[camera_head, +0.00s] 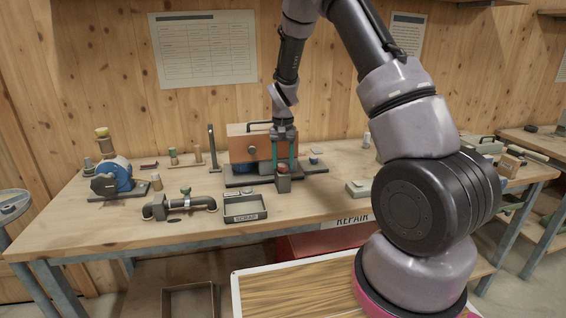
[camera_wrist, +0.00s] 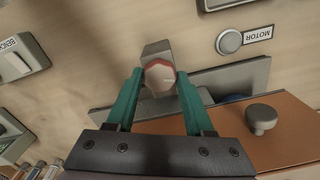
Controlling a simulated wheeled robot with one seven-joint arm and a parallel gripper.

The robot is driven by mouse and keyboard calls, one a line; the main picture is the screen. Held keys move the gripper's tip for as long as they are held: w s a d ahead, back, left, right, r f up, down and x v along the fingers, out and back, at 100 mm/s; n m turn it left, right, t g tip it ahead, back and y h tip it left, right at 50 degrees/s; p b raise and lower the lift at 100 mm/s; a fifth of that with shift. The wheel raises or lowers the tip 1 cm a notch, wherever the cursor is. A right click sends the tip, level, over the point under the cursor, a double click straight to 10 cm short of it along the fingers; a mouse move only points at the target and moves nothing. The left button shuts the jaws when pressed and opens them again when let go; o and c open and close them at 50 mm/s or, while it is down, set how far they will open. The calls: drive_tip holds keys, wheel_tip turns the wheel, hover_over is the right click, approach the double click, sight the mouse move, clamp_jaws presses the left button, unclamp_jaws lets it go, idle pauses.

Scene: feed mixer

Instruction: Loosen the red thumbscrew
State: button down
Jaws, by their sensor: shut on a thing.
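The red thumbscrew (camera_wrist: 159,66) shows in the wrist view as a red rim around a pale top, on a grey block (camera_wrist: 155,47). My gripper (camera_wrist: 160,76) has its two teal fingers on either side of it, shut on it. In the head view my gripper (camera_head: 284,164) points straight down over the grey block (camera_head: 283,185), in front of the orange mixer housing (camera_head: 243,147). The thumbscrew is mostly hidden between the fingers there. I cannot tell how far it is turned.
The orange housing (camera_wrist: 285,135) with a grey knob (camera_wrist: 261,118) lies close by in the wrist view. A round button (camera_wrist: 229,41) sits beside a MOTOR label. The scrap tray (camera_head: 244,208), a pipe piece (camera_head: 185,204) and a blue machine (camera_head: 114,176) stand to the left.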

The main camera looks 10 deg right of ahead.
drive_tip(key=n, duration=0.5)
drive_tip(key=shift+n, duration=0.3)
drive_tip(key=n, duration=0.4)
drive_tip(key=shift+w, duration=0.1)
drive_tip(key=n, duration=0.9)
drive_tip(key=shift+n, duration=0.3)
drive_tip(key=n, duration=0.9)
drive_tip(key=shift+n, duration=0.4)
drive_tip(key=n, duration=0.4)
drive_tip(key=shift+n, duration=2.5)
